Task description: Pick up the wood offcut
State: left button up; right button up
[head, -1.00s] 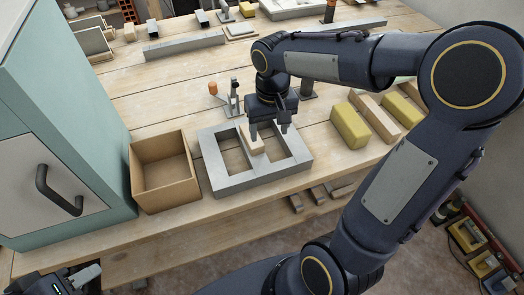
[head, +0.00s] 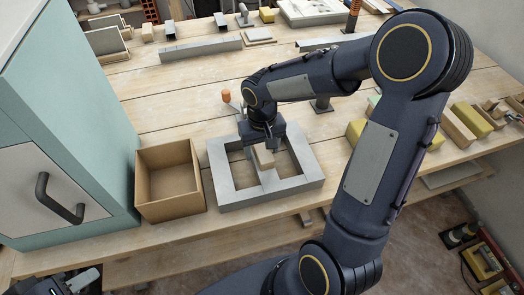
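The wood offcut (head: 265,159) is a small pale block on or just above the middle bar of a grey rectangular frame (head: 300,189). My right gripper (head: 265,150) is down over it from above, and only the near end of the block shows. The gripper body hides the rest of the block. The fingers are beside the block, but I cannot tell whether they press on it. My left gripper (head: 78,281) is partly in view at the bottom left corner, far from the offcut, and its fingers are not clear.
An open cardboard box (head: 171,209) stands left of the frame, beside a teal cabinet (head: 95,130). An orange-topped tool (head: 227,97) stands behind. Yellow blocks (head: 470,120) and wooden pieces lie to the right, partly behind my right arm. Metal bars lie at the back.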

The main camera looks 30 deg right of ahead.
jog(key=c, duration=1)
jog(key=shift+r, duration=0.1)
